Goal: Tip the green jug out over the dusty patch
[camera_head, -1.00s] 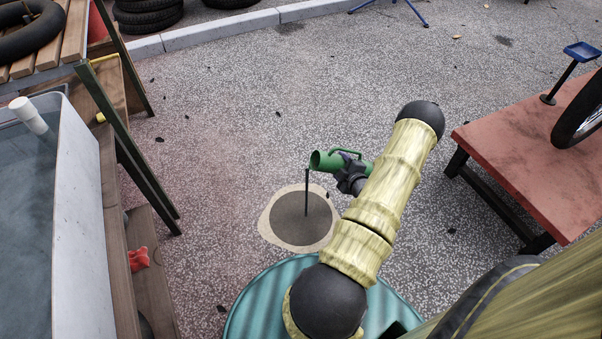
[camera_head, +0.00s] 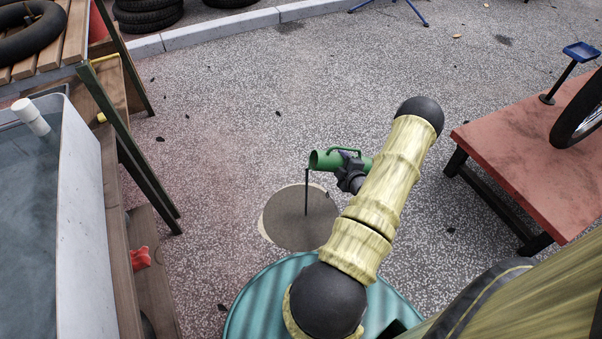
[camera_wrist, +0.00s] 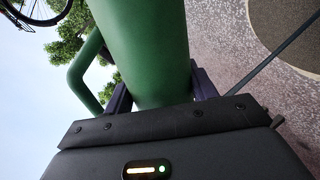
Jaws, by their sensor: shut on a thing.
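The green jug (camera_head: 330,160) lies tipped on its side in the head view, its mouth to the left and its handle on top. A thin dark stream (camera_head: 306,192) runs from its mouth down to the patch on the ground. My gripper (camera_head: 350,176) is shut on the jug and holds it above the ground. The patch (camera_head: 300,222) is mostly dark and wet, with a thin pale dusty rim at its left edge. In the wrist view the jug (camera_wrist: 145,50) fills the middle between my fingers, and the stream (camera_wrist: 270,60) and dark patch (camera_wrist: 290,25) show at the right.
A water-filled tank (camera_head: 82,215) and wooden shelving with a red item (camera_head: 140,257) stand at the left. A red-topped table (camera_head: 520,150) with a wheel (camera_head: 582,112) stands at the right. Tyres (camera_head: 148,15) lie by the kerb. The ground around the patch is clear.

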